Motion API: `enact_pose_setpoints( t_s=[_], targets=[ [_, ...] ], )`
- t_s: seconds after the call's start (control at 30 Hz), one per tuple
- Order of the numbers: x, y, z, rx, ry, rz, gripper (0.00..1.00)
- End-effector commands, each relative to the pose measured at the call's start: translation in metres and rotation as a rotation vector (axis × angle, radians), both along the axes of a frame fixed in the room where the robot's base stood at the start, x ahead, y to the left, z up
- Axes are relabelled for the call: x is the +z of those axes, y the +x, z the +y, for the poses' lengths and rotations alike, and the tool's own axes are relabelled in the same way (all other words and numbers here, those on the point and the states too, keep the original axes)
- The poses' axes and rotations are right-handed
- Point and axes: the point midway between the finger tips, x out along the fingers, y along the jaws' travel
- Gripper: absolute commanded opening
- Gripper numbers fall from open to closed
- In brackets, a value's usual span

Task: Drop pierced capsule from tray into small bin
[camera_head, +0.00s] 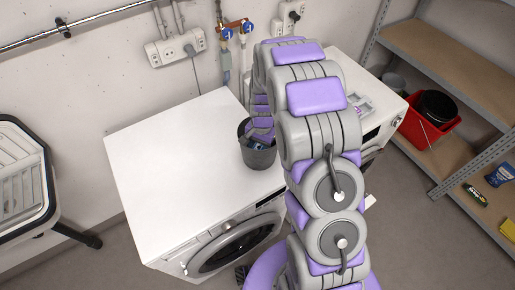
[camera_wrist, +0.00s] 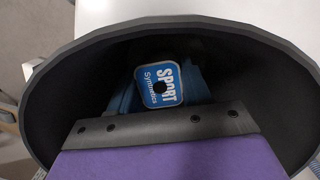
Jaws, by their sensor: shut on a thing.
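The small bin (camera_head: 259,157) is a dark grey round bucket standing on the white top of the left washing machine. My gripper (camera_head: 260,138) reaches down into its mouth. In the wrist view, the bin's dark rim (camera_wrist: 50,85) surrounds my gripper (camera_wrist: 157,118). A small pale tray (camera_head: 358,104) sits on the right machine, partly behind my arm.
The left washing machine (camera_head: 160,165) has a wide clear top. The right machine (camera_head: 388,88) is partly hidden by my arm. Metal shelves with a red bucket (camera_head: 418,128) stand at the right. Taps (camera_head: 237,30) and a socket are on the wall. A drying rack (camera_head: 22,180) stands left.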

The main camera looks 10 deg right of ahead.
Motion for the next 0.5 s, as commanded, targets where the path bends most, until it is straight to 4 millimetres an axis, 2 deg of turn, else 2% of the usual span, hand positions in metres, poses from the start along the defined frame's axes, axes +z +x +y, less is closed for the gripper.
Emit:
enact_pose_setpoints(
  t_s=[0.07,0.1,0.2,0.5],
  targets=[
    [-0.0002,0.0002,0.0005,0.0,-0.001,0.001,0.14],
    [-0.0003,0.0002,0.0016,0.0,-0.002,0.001,0.49],
    [-0.0002,0.0001,0.0048,0.002,-0.006,0.0,0.58],
    [0.0014,0.0003,0.0067,0.001,-0.008,0.0,0.58]
  ],
)
